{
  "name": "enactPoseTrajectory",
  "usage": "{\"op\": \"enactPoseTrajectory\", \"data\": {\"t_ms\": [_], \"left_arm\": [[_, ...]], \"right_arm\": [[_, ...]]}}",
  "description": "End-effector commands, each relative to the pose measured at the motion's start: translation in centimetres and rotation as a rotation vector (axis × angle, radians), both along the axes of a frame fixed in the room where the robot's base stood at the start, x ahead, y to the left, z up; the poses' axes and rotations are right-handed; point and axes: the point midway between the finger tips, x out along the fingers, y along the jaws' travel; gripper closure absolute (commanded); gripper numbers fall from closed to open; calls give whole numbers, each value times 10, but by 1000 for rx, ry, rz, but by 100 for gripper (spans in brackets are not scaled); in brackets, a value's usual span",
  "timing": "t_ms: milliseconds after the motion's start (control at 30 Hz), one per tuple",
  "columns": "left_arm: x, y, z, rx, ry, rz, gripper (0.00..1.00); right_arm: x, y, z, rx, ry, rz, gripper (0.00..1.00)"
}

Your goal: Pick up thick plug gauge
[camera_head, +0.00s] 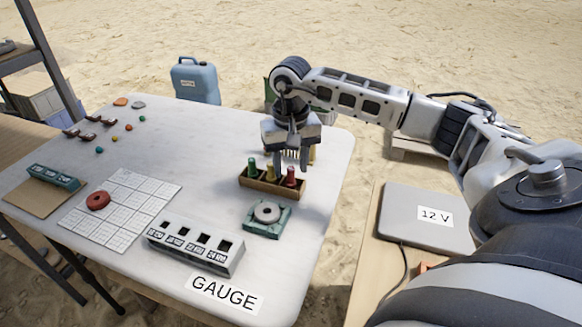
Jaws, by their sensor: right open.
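Three plug gauges stand upright in a small wooden rack (262,185) toward the right side of the table: a green one (253,167), a yellow one (270,174) and a red one (291,178). I cannot tell from their visible tops which is the thick one. My right gripper (291,165) points down close to the rack, its fingers apart at the red and yellow gauges' end. It looks empty; whether it touches a gauge is unclear. My left gripper is not in view.
A teal fixture with a grey ring (267,213) sits in front of the rack. The table's middle is clear.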

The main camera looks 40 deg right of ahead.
Motion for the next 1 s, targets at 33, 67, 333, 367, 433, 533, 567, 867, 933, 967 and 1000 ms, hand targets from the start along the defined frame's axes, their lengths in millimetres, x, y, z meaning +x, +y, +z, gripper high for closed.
{"op": "enactPoseTrajectory", "data": {"t_ms": [33, 67, 333, 367, 433, 533, 567, 867, 933, 967, 1000], "left_arm": [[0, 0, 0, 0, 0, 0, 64], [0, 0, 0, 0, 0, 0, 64], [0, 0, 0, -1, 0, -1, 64], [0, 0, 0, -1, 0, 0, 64], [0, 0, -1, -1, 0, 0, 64], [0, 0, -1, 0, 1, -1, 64], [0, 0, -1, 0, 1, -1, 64], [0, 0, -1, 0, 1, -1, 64], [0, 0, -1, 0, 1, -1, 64], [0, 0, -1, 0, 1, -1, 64], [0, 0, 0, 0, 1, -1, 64]], "right_arm": [[-1, 0, -8, 1, 4, -1, 59], [-1, 0, -10, 0, 3, -1, 59], [0, 0, -16, 0, 0, 0, 59], [0, 0, -16, 0, 0, 0, 59], [0, 0, -16, 0, 0, 0, 76], [0, 0, -16, 0, 0, 0, 100], [0, 0, -16, 0, 0, 0, 100], [0, 0, -15, 0, -1, 0, 100], [0, 0, -12, 0, -1, 0, 100], [0, 0, -10, 1, -3, 0, 100], [1, 0, -8, 1, -3, 0, 100]]}}
